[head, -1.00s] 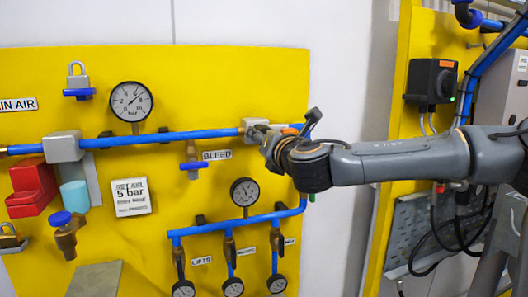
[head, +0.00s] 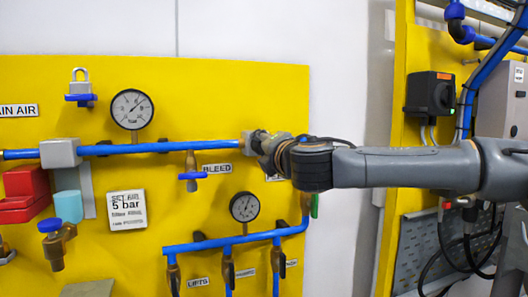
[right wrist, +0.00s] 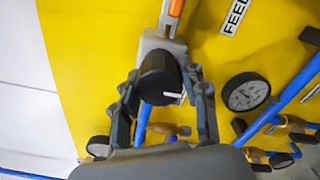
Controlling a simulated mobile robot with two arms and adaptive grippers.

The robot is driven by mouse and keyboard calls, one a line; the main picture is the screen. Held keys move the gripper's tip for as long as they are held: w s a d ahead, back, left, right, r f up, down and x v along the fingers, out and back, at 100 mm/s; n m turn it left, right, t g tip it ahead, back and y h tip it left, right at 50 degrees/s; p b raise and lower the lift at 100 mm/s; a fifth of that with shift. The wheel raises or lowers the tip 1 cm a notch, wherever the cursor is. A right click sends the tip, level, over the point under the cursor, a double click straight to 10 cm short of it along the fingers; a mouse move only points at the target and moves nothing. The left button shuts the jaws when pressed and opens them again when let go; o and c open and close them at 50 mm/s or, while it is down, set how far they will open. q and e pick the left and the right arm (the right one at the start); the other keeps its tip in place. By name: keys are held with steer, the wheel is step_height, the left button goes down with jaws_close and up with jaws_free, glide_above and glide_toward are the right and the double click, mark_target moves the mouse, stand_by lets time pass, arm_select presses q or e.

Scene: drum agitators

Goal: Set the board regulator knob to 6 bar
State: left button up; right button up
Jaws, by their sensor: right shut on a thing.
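The black regulator knob (right wrist: 158,78), with a white mark on its edge, sits on a grey block in the right wrist view. My right gripper (right wrist: 163,92) has a finger on each side of the knob and is shut on it. In the head view my right gripper (head: 262,145) is at the right end of the blue pipe, beside the grey block (head: 249,140), and the knob is hidden there. A large round gauge (head: 132,109) stands above the pipe and a smaller gauge (head: 244,207) below. Their exact readings are too small to tell. My left gripper is out of view.
The yellow board (head: 150,82) carries a "5 bar" sign (head: 127,209), a padlock (head: 80,85), a red block (head: 25,192) and a bleed valve (head: 192,175). Blue branch pipes (head: 235,240) run below my right gripper. Bare white wall (head: 345,110) lies right of the board.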

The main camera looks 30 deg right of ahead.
stand_by(0.4)
steer(key=o, duration=1.2)
steer(key=shift+c, duration=0.2)
steer(key=v, duration=1.2)
